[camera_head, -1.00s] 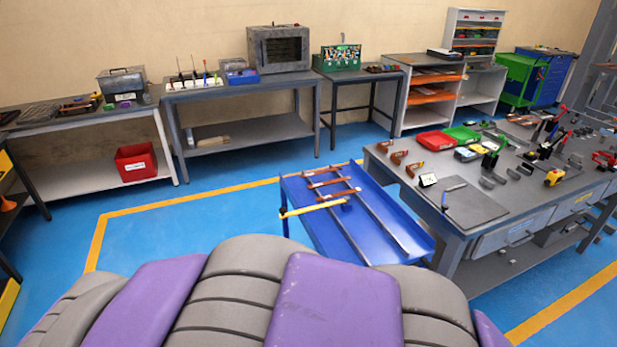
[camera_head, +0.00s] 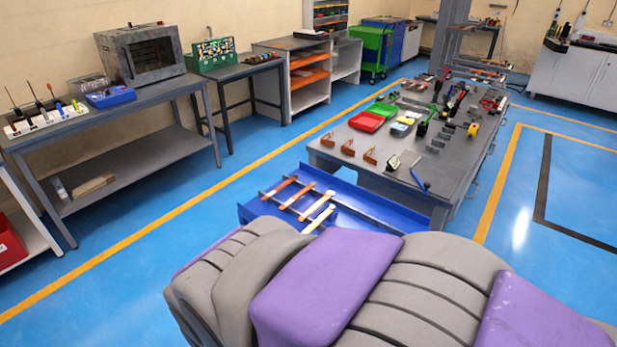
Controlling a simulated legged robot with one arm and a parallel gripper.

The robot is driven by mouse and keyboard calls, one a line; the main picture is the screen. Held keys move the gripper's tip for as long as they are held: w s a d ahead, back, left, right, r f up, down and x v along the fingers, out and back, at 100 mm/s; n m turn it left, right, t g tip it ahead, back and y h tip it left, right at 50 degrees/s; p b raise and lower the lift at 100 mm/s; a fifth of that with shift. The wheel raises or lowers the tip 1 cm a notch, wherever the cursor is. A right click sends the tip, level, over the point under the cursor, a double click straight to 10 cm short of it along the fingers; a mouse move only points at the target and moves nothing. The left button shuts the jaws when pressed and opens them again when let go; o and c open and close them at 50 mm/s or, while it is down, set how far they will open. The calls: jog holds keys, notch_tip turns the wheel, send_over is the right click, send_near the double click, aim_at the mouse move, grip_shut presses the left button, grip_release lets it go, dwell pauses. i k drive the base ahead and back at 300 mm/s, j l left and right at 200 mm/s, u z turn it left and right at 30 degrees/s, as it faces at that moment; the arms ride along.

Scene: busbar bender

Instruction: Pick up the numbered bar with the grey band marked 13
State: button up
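Several copper-coloured bars (camera_head: 297,195) lie across the rails of a low blue rack (camera_head: 360,200) in the lower middle of the head view. One bar (camera_head: 318,218) nearest me looks pale and bright. The bars are too small here to read any number, so I cannot tell which one has the grey band marked 13. My gripper is not in view. My own grey and purple body parts fill the bottom and may hide the near side of the rack.
A grey workbench (camera_head: 350,158) with red and green trays (camera_head: 366,122), copper clips and hand tools stands just behind the rack. Benches (camera_head: 160,158) line the left wall. Blue floor (camera_head: 150,245) is clear to the left, and open floor (camera_head: 520,230) lies at right.

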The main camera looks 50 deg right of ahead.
aim_at(291, 202)
jog(key=i+z, duration=0.2)
jog(key=z, duration=0.3)
jog(key=i+j+z, duration=0.1)
jog(key=z, duration=0.4)
jog(key=i+j+z, duration=0.2)
jog(key=z, duration=0.3)
jog(key=i+j+z, duration=0.25)
jog(key=z, duration=0.2)
jog(key=i+j+z, duration=0.1)
jog(key=z, duration=0.3)
jog(key=i+j+z, duration=0.2)
jog(key=z, duration=0.2)
jog(key=i+j+z, duration=0.1)
jog(key=z, duration=0.3)
jog(key=j+z, duration=0.4)
jog(key=i+l, duration=0.05)
